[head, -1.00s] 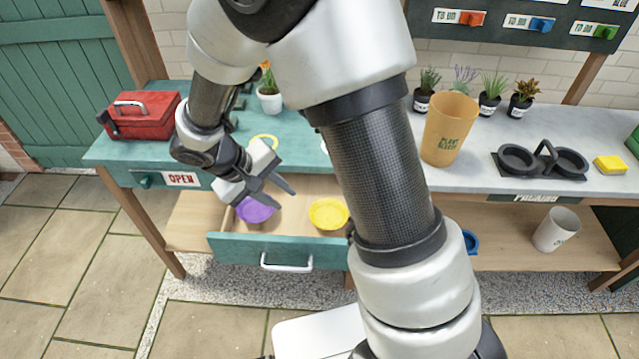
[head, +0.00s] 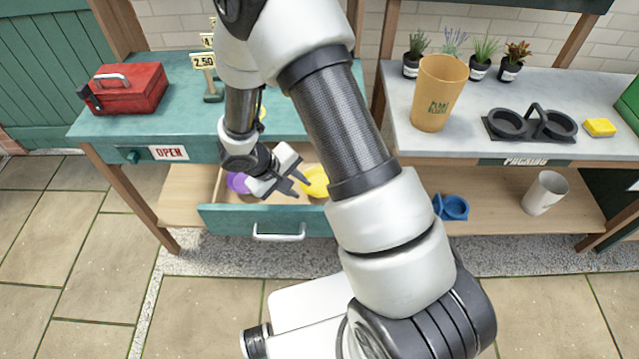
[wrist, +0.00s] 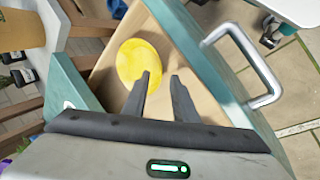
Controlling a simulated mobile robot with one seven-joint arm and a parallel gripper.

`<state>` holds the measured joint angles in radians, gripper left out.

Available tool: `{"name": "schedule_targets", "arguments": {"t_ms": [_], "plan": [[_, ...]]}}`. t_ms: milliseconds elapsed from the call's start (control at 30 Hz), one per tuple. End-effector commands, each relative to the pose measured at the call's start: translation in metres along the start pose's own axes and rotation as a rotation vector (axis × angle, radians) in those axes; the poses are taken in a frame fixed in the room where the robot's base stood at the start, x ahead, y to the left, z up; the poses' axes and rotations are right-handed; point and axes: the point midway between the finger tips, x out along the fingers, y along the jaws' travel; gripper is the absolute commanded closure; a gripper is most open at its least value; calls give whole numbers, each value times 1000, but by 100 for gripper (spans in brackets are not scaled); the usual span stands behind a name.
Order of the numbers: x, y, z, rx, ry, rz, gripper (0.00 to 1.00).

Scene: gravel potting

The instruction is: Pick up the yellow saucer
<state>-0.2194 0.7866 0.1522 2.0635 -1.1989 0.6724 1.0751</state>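The yellow saucer (head: 316,181) lies in the open teal drawer (head: 268,221), toward its right side. In the wrist view the saucer (wrist: 138,62) lies flat on the drawer's wooden floor, ahead of the fingers and a little left. My gripper (head: 302,186) is over the drawer, just left of the saucer in the head view, and partly covers it. The fingers (wrist: 162,84) are apart with nothing between them. The left finger overlaps the saucer's edge in the picture; I cannot tell whether it touches.
A purple saucer (head: 238,182) lies in the drawer's left part, partly behind my gripper. The drawer has a silver handle (head: 278,234) on its front. A red toolbox (head: 128,90) stands on the teal bench. An orange pot (head: 438,92) stands on the grey bench.

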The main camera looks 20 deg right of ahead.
Motion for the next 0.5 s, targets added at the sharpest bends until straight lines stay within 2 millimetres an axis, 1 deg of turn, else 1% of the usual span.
{"name": "schedule_targets", "arguments": {"t_ms": [33,100,200,433,467,500], "plan": [[9,-1,2,0,-4,0,74],[18,-1,1,2,-2,-1,74],[24,-1,0,0,0,-1,74],[25,-1,0,1,1,0,74],[25,-1,0,1,1,0,78],[25,-1,0,1,1,0,84]]}}
